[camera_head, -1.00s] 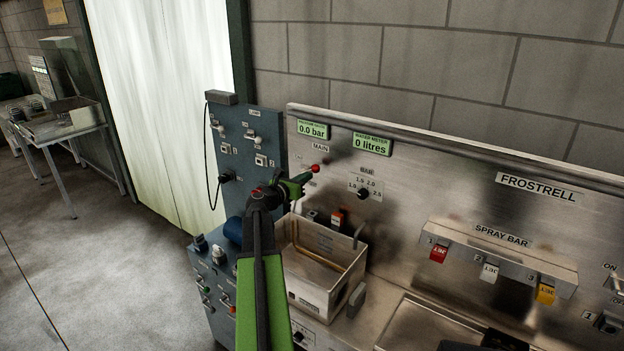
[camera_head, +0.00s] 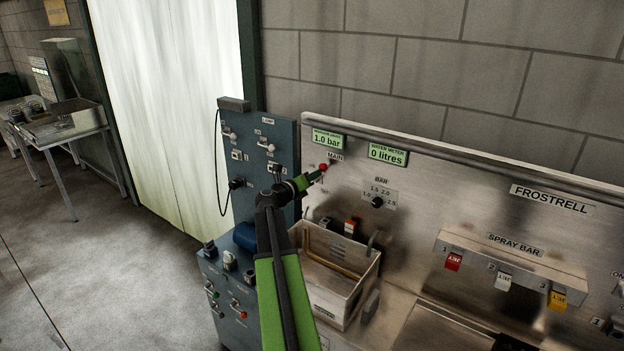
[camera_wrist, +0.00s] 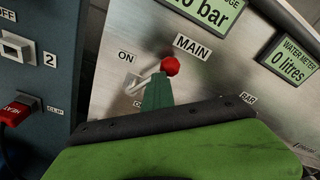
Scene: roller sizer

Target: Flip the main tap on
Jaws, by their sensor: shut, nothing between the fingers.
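The main tap is a short lever with a red ball knob (camera_head: 323,167) on the steel panel, just below the MAIN label (camera_head: 335,156). In the wrist view the red knob (camera_wrist: 170,66) stands close to the ON label (camera_wrist: 127,57), with the lever tilted up. A lower label is partly hidden. My gripper (camera_head: 316,175) is shut and empty, its green fingertips right at the knob from below. In the wrist view the fingertip (camera_wrist: 158,90) sits just under the knob; I cannot tell whether they touch. The pressure gauge (camera_head: 327,140) reads 1.0 bar.
The water meter (camera_head: 388,154) reads 0 litres. A BAR dial (camera_head: 377,202) is right of the tap. A steel box (camera_head: 345,300) stands below my gripper. A blue-grey switch panel (camera_head: 285,135) is close on the left, with a hanging cable.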

